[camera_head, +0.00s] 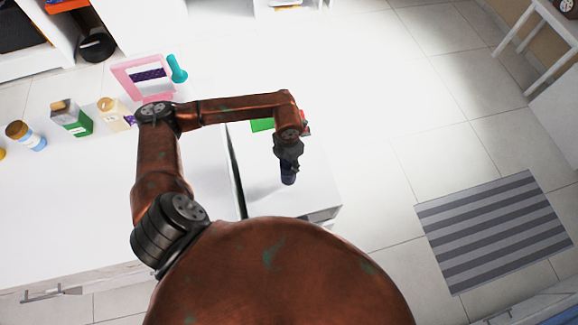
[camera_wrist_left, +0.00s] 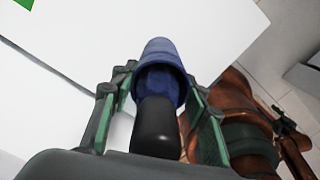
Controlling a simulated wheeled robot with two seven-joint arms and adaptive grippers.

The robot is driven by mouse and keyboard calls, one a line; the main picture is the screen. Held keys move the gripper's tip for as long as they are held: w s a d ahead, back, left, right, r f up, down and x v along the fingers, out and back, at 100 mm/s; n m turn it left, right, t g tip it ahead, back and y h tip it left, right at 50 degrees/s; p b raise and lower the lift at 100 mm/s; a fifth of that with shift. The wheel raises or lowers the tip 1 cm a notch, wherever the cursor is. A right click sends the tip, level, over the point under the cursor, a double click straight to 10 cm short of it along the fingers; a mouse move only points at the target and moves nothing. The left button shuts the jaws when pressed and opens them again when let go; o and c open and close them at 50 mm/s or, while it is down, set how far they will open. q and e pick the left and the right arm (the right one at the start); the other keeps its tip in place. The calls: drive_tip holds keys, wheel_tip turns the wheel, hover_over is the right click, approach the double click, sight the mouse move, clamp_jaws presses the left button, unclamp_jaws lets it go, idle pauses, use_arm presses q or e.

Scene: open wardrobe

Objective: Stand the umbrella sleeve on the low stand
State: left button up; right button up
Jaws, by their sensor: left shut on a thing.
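The umbrella sleeve is a dark blue cylinder (camera_head: 289,177). In the left wrist view the sleeve (camera_wrist_left: 158,52) shows with a rounded black end (camera_wrist_left: 156,128) toward the camera. My left gripper (camera_head: 289,166) is shut on it, with the fingers on either side in the left wrist view. In the head view the sleeve hangs roughly upright over a white block, which looks like the low stand (camera_head: 310,190). I cannot tell whether its lower end touches the top. My right gripper does not show.
A long white surface (camera_head: 70,200) lies left of the block, past a dark gap. On it stand a pink frame (camera_head: 120,75), a teal item (camera_head: 177,70), a green-and-white carton (camera_head: 72,118) and a bottle (camera_head: 25,135). Something green (camera_head: 262,125) lies behind my arm. A striped mat (camera_head: 495,230) lies right.

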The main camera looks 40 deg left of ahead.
use_arm(q)
drive_tip(key=shift+w+f+b, duration=0.1)
drive_tip(key=shift+f+b, duration=0.2)
drive_tip(key=shift+f, duration=1.3)
drive_tip(key=shift+f, duration=0.2)
drive_tip(key=o, duration=1.5)
drive_tip(key=shift+c, duration=0.2)
wheel_tip(320, 180, up, 12)
drive_tip(key=shift+r+p, duration=0.2)
drive_tip(key=shift+p, duration=0.9)
